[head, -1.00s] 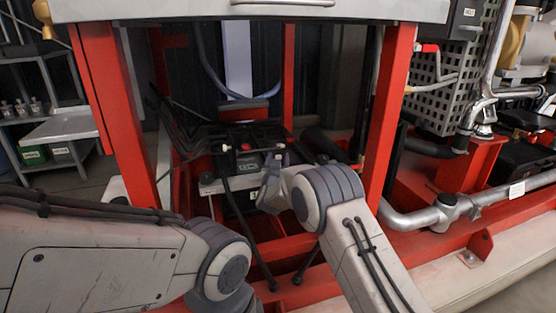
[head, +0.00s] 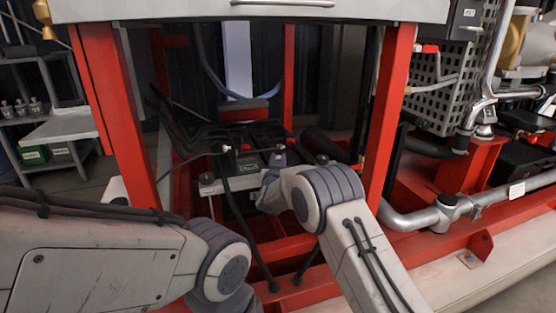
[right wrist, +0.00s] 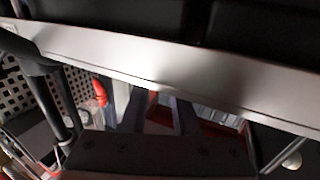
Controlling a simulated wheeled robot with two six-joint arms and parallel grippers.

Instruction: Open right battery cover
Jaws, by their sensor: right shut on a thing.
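The black battery (head: 246,163) sits in a pale tray (head: 211,186) inside the red frame, with a dark cover (head: 266,136) on its top right. My right gripper (head: 274,172) is at the battery's right front edge, shut on what looks like the edge of the right cover. Its fingertips are mostly hidden by my wrist. In the right wrist view, a dark part of my gripper (right wrist: 160,155) lies below a pale bar, with black surfaces above; the grip itself is not clear. My left arm crosses the lower left, and its gripper is out of view.
Red posts (head: 392,110) stand on both sides of the bay, and a pale panel (head: 250,10) crosses above. Black cables (head: 190,140) run left of the battery. A grey pipe (head: 425,215) lies at right.

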